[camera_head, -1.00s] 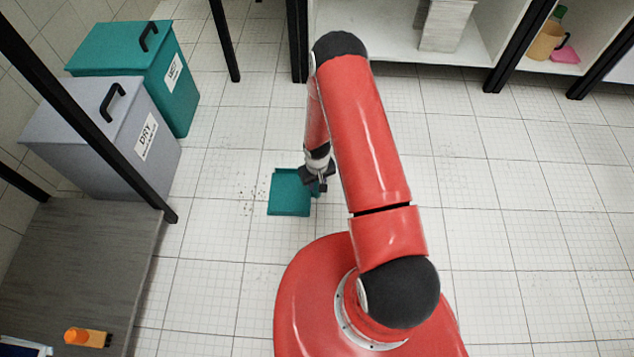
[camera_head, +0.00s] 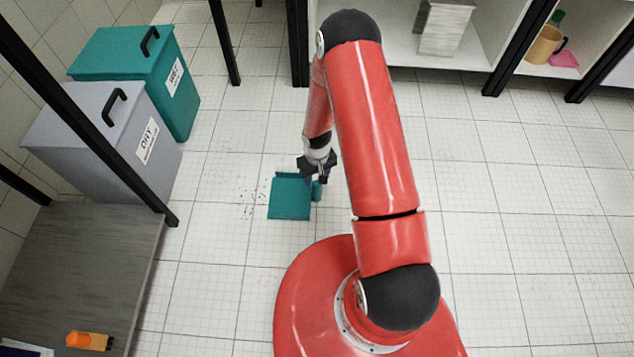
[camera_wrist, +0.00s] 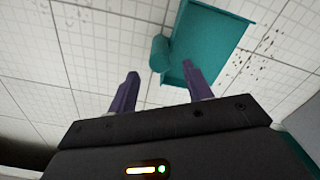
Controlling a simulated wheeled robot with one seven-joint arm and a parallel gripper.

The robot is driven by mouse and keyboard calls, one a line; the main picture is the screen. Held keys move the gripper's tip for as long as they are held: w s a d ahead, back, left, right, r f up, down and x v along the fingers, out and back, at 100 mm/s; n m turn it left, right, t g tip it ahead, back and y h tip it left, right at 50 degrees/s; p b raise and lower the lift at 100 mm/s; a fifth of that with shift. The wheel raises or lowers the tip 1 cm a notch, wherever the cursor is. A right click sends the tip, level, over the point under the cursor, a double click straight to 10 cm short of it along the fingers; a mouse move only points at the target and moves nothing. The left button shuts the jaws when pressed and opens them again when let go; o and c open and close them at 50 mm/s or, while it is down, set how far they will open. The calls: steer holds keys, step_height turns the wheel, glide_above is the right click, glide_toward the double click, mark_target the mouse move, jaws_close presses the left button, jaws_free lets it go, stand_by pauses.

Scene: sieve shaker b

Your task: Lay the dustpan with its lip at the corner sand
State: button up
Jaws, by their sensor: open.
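The teal dustpan (camera_head: 290,199) lies flat on the tiled floor, left of my arm. In the wrist view the dustpan (camera_wrist: 208,40) shows its pan and a short rounded handle (camera_wrist: 159,54) at its left side. The sand (camera_head: 252,197) is a scatter of dark specks on the floor just left of the pan; the specks (camera_wrist: 262,45) lie beside the pan's right edge in the wrist view. My gripper (camera_head: 318,178) is open at the pan's handle side. Its two purple fingers (camera_wrist: 160,84) are apart with nothing between them, and one overlaps the pan in the picture.
A grey DRY bin (camera_head: 85,150) and a teal WET bin (camera_head: 125,55) stand at the left. A grey bench (camera_head: 90,250) with an orange bottle (camera_head: 88,341) is at lower left. Shelves (camera_head: 390,45) line the back. The floor at right is clear.

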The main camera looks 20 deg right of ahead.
step_height(320, 180, up, 5)
step_height(320, 180, up, 27)
steer(key=s+d+m+t+h, duration=0.1)
steer(key=s+d+t, duration=0.1)
steer(key=s+t, duration=0.1)
steer(key=s+a+r+t+y, duration=0.1)
steer(key=s+a+r+t, duration=0.1)
steer(key=s+r, duration=1.4)
steer(key=s, duration=0.3)
steer(key=shift+s+m+t, duration=0.15)
steer(key=shift+m+t, duration=0.15)
steer(key=shift+m, duration=0.1)
steer(key=shift+p, duration=0.3)
